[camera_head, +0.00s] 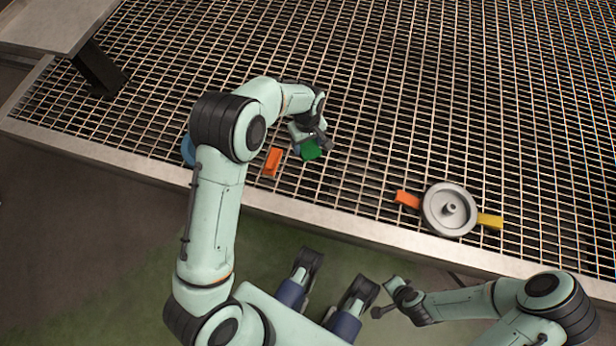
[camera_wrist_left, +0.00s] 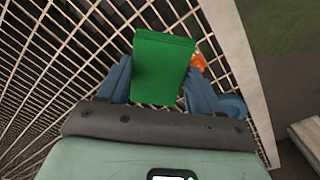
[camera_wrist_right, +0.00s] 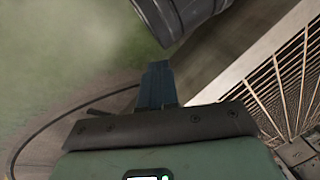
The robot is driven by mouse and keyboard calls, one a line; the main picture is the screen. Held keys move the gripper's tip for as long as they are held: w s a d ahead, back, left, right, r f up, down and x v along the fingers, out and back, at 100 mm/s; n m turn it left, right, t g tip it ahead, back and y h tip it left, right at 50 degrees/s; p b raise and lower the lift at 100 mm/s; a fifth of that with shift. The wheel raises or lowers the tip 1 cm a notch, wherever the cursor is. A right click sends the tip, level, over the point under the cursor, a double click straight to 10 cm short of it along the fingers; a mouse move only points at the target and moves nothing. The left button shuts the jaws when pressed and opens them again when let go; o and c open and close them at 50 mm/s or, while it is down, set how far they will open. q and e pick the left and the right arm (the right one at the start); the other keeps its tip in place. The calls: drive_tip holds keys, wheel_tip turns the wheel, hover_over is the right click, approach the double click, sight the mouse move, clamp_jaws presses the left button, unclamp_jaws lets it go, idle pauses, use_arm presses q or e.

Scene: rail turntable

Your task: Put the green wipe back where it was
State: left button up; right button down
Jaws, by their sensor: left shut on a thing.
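The green wipe (camera_head: 311,150) is in my left gripper (camera_head: 303,143), over the metal grating near its front edge. In the left wrist view the green wipe (camera_wrist_left: 162,65) is a flat rectangular block between the two blue fingers, which are shut on it. I cannot tell whether its underside touches the grating. My right gripper (camera_head: 387,298) is off the front of the grating, low and empty. In the right wrist view its blue fingers (camera_wrist_right: 157,85) are together.
An orange block (camera_head: 272,162) lies left of the wipe. A blue round thing (camera_head: 187,150) is partly hidden by my left arm. Farther right a grey round turntable (camera_head: 435,211) has an orange piece (camera_head: 407,199) and a yellow piece (camera_head: 490,221) beside it. The grating (camera_head: 400,80) beyond is clear.

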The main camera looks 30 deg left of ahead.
use_arm(q)
drive_tip(key=shift+w+a+f+n, duration=0.2)
drive_tip(key=shift+f+n, duration=0.1)
drive_tip(key=shift+f+b, duration=0.3)
drive_tip(key=shift+b, duration=0.05)
wheel_tip(320, 180, down, 4)
drive_tip(key=b, duration=0.4)
hover_over(306, 175)
wheel_tip(306, 175, down, 10)
drive_tip(key=shift+w+r, duration=0.1)
drive_tip(key=shift+f+b, duration=0.55)
drive_tip(key=shift+f, duration=2.1)
use_arm(e)
drive_tip(key=s+d+f+g, duration=0.2)
drive_tip(key=s+f, duration=0.5)
drive_tip(key=f, duration=0.2)
drive_tip(key=shift+m+g, duration=0.4)
drive_tip(key=shift+d+f, duration=0.1)
drive_tip(key=shift+f, duration=0.05)
use_arm(q)
drive_tip(key=shift+f, duration=0.15)
drive_tip(key=o, duration=0.9)
drive_tip(key=shift+o, duration=0.2)
use_arm(e)
drive_tip(key=shift+s+f, duration=0.1)
drive_tip(key=shift+s, duration=0.05)
